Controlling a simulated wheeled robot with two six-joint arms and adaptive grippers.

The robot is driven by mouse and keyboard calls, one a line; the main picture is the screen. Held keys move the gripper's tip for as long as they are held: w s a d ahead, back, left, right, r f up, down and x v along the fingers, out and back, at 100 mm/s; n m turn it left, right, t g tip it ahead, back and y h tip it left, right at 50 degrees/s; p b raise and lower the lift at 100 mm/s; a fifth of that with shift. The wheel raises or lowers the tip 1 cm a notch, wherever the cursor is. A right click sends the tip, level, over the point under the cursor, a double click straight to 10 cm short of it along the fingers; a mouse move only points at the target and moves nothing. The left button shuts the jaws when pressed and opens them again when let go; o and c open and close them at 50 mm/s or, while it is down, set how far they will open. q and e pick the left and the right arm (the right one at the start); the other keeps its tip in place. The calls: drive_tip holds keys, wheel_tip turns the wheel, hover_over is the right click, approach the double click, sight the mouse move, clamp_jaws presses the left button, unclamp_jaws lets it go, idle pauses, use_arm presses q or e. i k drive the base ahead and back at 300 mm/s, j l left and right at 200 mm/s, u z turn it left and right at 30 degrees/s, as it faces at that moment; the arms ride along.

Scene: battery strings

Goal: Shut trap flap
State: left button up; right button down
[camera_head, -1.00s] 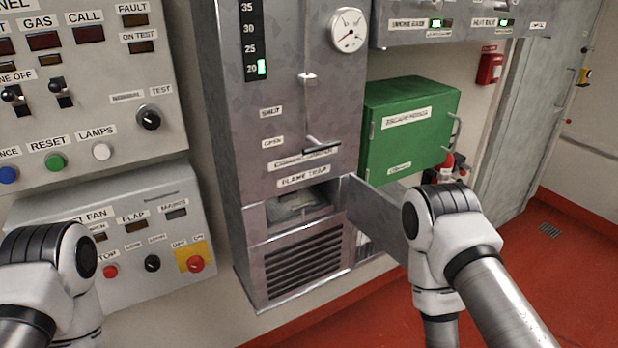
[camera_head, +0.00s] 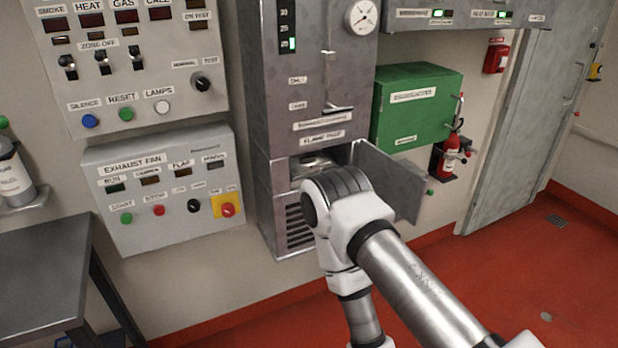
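The trap flap (camera_head: 388,180) is a grey metal door under the "FLAME TRAP" label, low on the grey cabinet (camera_head: 268,100). It stands open, swung out to the right. The opening (camera_head: 314,160) behind it shows a pale round thing inside, partly hidden by my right arm. My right arm comes up from the lower right, with its elbow in front of the vent slots and below the opening. It overlaps the flap's lower left part in the picture; whether it touches cannot be told. Neither gripper is in view.
A green box (camera_head: 418,105) hangs right of the cabinet, with a red extinguisher (camera_head: 451,156) beside it. The exhaust fan panel (camera_head: 160,190) is on the left wall. A dark table (camera_head: 45,265) stands at lower left. The red floor (camera_head: 520,270) at right is clear.

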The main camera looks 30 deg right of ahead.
sight(400, 187)
drive_tip(key=l+u, duration=0.2)
drive_tip(key=l, duration=1.75)
drive_tip(key=l+u, duration=0.2)
drive_tip(key=l, duration=1.75)
